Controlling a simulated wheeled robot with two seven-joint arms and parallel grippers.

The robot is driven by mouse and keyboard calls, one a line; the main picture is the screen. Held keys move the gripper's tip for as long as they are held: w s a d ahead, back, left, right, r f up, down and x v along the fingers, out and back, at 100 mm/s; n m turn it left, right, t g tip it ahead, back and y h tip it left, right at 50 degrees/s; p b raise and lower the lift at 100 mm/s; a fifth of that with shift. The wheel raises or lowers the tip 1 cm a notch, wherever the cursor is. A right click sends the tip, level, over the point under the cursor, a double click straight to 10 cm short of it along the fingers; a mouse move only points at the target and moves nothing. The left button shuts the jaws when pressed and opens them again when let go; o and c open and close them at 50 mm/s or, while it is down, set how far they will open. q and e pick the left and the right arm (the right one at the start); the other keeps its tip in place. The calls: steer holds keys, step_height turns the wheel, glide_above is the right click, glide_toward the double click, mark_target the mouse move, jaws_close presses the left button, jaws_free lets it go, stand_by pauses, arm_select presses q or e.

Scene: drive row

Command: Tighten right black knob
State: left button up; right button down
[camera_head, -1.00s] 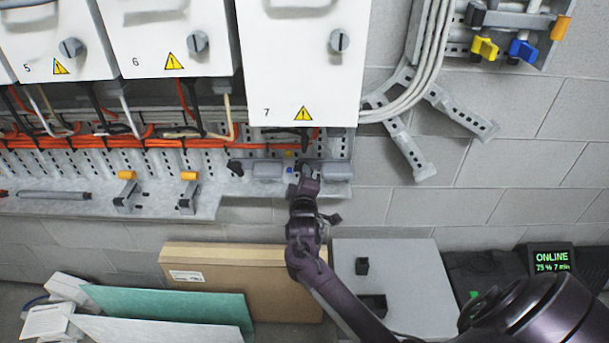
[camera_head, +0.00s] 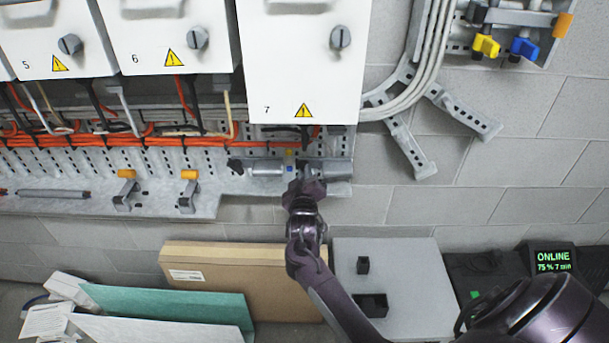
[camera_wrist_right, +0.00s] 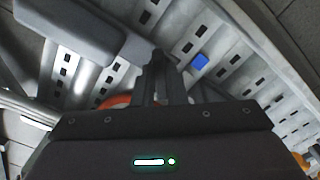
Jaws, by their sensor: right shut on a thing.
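My right gripper (camera_head: 304,178) reaches up to the bracket rail under cabinet 7 and sits at the grey cylindrical fitting (camera_head: 268,168). In the right wrist view its fingers (camera_wrist_right: 156,78) are close together on a small dark piece at the perforated rail. This is where the right black knob sits; the fingers hide most of it, so its turn angle cannot be told. Another black knob (camera_head: 236,166) shows at the left end of the fitting, clear of the gripper. My left gripper is not in view.
Cabinet 7 (camera_head: 300,60) hangs just above the gripper. Orange cables (camera_head: 190,143) run along the rail (camera_head: 90,165). A cardboard box (camera_head: 240,270) and a grey panel (camera_head: 400,270) stand below. Bare block wall (camera_head: 480,180) lies to the right.

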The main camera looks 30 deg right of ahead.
stand_by(0.3)
steer(key=c, duration=1.5)
jaws_free()
steer(key=shift+o, duration=0.2)
steer(key=b+v, duration=0.1)
steer(key=v, duration=0.6)
steer(key=shift+s+a, duration=0.25)
steer(key=shift+s, duration=0.1)
